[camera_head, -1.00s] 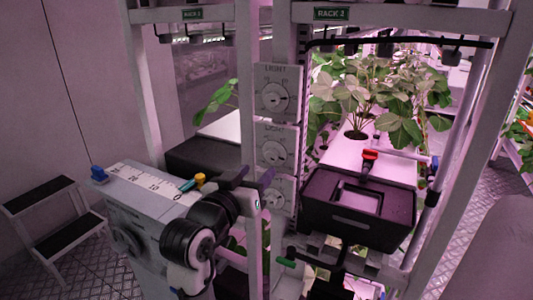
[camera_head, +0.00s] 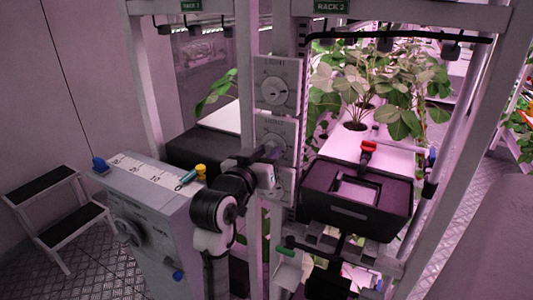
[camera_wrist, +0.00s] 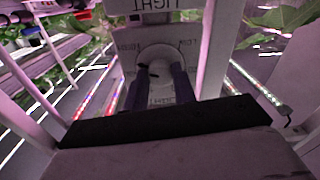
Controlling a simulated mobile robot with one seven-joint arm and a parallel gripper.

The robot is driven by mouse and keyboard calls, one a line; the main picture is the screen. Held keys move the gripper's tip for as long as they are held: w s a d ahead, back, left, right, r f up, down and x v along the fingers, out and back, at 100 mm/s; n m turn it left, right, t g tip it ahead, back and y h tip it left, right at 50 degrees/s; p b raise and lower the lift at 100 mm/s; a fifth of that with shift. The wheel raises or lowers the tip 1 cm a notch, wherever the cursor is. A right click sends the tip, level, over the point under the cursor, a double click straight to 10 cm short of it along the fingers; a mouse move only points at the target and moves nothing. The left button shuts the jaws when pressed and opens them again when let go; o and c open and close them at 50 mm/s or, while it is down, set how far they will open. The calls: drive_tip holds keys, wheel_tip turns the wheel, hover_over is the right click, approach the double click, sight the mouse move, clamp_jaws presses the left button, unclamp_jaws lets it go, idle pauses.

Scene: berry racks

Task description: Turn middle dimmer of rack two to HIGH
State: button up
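The RACK 2 sign (camera_head: 331,6) is above a post with white LIGHT dimmer panels stacked on it. The top dimmer (camera_head: 277,91) is unobstructed. The middle dimmer (camera_head: 272,137) is below it, its lower part covered by my gripper (camera_head: 272,158). The bottom dimmer (camera_head: 283,187) is partly hidden behind my wrist. In the wrist view, a round dimmer knob (camera_wrist: 156,58) is straight ahead, between the two dark fingers of my gripper (camera_wrist: 160,80). The fingers are apart; contact with the knob cannot be told. Its exact setting is unreadable.
A black bin (camera_head: 355,212) with a red-handled item (camera_head: 368,147) is right of the post. A grey cabinet (camera_head: 150,215) stands left of my arm, with a step stool (camera_head: 60,210) further left. Plants (camera_head: 370,85) fill the rack behind.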

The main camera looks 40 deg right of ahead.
drive_tip(key=shift+c, duration=1.2)
drive_tip(key=shift+f+m+b, duration=0.25)
drive_tip(key=shift+m+b, duration=0.55)
drive_tip(key=shift+b, duration=0.25)
drive_tip(key=m+b, duration=0.2)
drive_tip(key=shift+m, duration=0.3)
drive_tip(key=shift+r+m+b, duration=0.2)
drive_tip(key=shift+m+b, duration=0.1)
drive_tip(key=shift+m, duration=0.4)
drive_tip(key=o, duration=1)
